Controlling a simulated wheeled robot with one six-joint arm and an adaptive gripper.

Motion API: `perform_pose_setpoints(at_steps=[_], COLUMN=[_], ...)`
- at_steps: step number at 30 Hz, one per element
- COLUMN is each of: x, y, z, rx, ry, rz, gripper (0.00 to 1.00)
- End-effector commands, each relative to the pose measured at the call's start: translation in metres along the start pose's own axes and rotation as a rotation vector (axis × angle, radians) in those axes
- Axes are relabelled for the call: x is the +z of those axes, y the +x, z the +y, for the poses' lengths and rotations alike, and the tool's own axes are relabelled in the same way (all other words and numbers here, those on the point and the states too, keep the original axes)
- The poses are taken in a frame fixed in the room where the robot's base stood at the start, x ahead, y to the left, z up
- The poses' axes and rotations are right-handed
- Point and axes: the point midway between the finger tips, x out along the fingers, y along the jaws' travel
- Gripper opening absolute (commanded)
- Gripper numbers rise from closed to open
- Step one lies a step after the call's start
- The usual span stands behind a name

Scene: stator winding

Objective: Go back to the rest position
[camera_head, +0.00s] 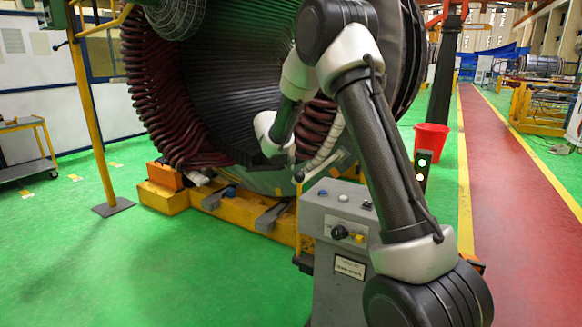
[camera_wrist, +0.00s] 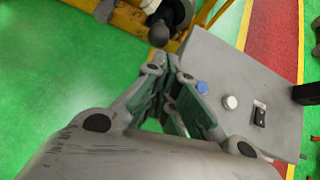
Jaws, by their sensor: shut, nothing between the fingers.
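My arm rises from the lower right in the head view, bends at the top, and reaches down in front of the large stator (camera_head: 235,75). My gripper (camera_wrist: 168,62) is shut and empty in the wrist view, its fingertips together and pointing away from the camera. It hangs over or beside the top of the grey control console (camera_head: 335,200). The console's top also shows in the wrist view (camera_wrist: 245,75), right of the fingers, with a blue button (camera_wrist: 202,87), a white button (camera_wrist: 230,102) and a black switch (camera_wrist: 260,116). I cannot tell the exact gap between them.
A yellow base frame (camera_head: 165,198) supports the stator. A yellow post (camera_head: 90,115) stands left, near a cart (camera_head: 25,155). A red bucket (camera_head: 431,140) and a lit signal light (camera_head: 422,168) are at right, beside a red walkway (camera_head: 510,190). Green floor at lower left is clear.

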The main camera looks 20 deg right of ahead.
Motion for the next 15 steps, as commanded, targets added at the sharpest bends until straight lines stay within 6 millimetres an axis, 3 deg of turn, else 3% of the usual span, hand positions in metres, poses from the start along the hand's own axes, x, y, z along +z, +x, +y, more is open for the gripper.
perform_pose_setpoints(at_steps=[15], x=[0.0002], y=[0.0001], z=[-0.0006], rx=[-0.003], ry=[0.042], rz=[-0.002], gripper=[0.00])
